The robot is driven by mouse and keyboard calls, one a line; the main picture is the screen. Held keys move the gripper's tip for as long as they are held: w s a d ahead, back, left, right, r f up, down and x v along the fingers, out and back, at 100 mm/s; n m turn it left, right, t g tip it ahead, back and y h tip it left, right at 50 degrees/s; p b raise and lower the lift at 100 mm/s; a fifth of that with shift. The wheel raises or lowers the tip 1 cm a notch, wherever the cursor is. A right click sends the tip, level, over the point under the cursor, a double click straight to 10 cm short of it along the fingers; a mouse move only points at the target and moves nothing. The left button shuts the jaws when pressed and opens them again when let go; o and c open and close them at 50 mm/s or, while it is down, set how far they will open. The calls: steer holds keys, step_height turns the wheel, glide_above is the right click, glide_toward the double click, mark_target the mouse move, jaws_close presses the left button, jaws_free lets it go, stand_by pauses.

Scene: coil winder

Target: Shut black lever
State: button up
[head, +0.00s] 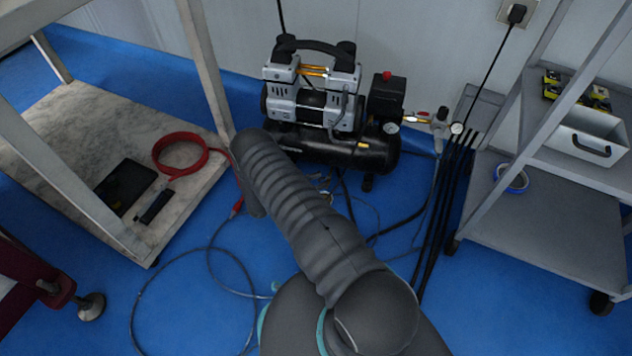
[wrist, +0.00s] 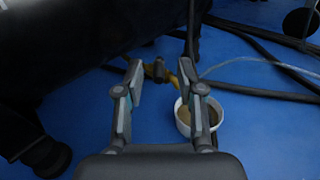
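In the wrist view, a small black lever (wrist: 155,71) sits on a brass-yellow valve (wrist: 184,79) low by the black tank (wrist: 60,50). My gripper (wrist: 161,78) is open, with one finger on each side of the lever and nothing clearly held. I cannot tell whether a fingertip touches the lever. A white cup (wrist: 203,121) with brownish contents stands on the floor below the valve, partly behind the right finger. In the head view, the air compressor (head: 362,152) stands by the wall.
Black hoses (head: 455,190) run along the blue floor right of the compressor. A thin hose (head: 137,305) loops at left. A marble-shelf table (head: 75,125) stands left and a grey shelf cart (head: 560,225) right. A black tank foot (wrist: 45,152) is near my gripper.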

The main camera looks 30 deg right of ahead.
jaws_close()
steer(key=shift+a, duration=0.2)
steer(key=shift+d, duration=0.1)
steer(key=shift+d+f+g+b, duration=0.1)
steer(key=shift+d+g+b, duration=0.05)
steer(key=shift+g+b, duration=0.2)
